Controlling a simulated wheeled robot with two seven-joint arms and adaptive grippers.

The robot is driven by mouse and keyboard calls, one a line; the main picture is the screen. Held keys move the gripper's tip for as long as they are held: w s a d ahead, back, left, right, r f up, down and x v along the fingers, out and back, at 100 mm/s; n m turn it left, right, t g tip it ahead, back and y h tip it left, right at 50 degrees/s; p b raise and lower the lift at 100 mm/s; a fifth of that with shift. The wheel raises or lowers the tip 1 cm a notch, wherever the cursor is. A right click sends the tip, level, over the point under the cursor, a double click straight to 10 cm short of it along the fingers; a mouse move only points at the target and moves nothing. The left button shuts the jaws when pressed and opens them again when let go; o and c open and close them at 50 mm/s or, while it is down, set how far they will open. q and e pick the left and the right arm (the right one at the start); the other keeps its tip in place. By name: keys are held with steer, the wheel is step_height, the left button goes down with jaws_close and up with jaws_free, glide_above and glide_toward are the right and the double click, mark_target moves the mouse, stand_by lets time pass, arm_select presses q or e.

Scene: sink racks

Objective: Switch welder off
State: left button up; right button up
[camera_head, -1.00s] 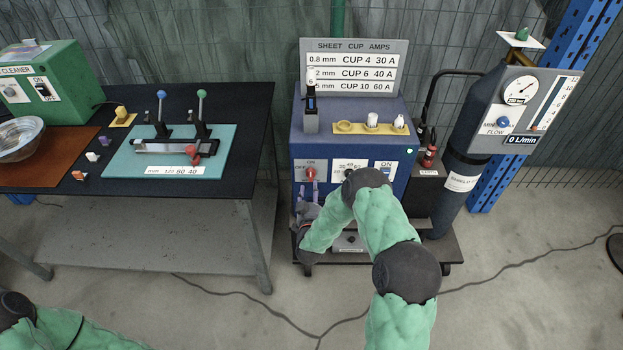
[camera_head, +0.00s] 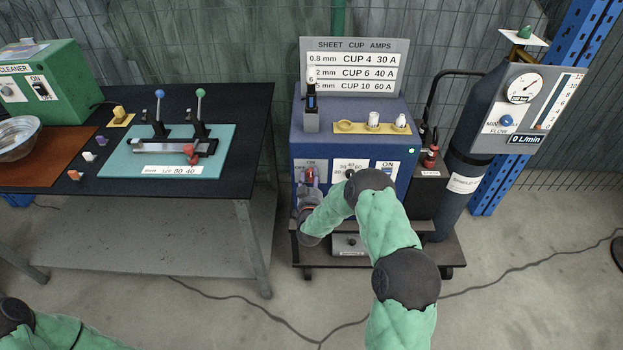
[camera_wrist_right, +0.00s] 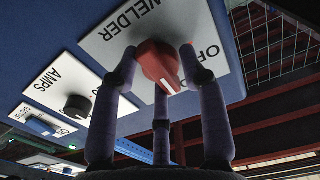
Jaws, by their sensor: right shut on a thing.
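The blue welder box (camera_head: 347,128) stands on a cart. Its red switch knob (camera_head: 310,174) is at the left of the front panel, by ON and OFF labels, and is partly hidden by my gripper in the head view. In the right wrist view the red knob (camera_wrist_right: 157,66) sits between my fingers, with a white mark on it. My right gripper (camera_head: 309,187) is shut on the knob; its fingers also show in the right wrist view (camera_wrist_right: 161,75). A small green light (camera_head: 410,151) glows on the welder. My left gripper is out of view.
The black AMPS knob (camera_wrist_right: 77,108) is beside the red one. A gas cylinder (camera_head: 464,162) with gauge panel (camera_head: 527,105) stands at the right. A workbench (camera_head: 223,188) with a teal mat (camera_head: 125,158) is at the left. Cables cross the floor.

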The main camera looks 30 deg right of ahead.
mark_target(311, 178)
jaws_close()
steer(key=n, duration=0.5)
steer(key=shift+a, duration=0.1)
steer(key=n, duration=0.5)
steer(key=shift+f+n, duration=0.1)
steer(key=shift+n, duration=0.2)
steer(key=shift+o, duration=1)
jaws_free()
steer(key=shift+a, duration=0.1)
steer(key=shift+p+v, duration=0.7)
steer(key=shift+v, duration=1.75)
steer(key=shift+s, duration=0.1)
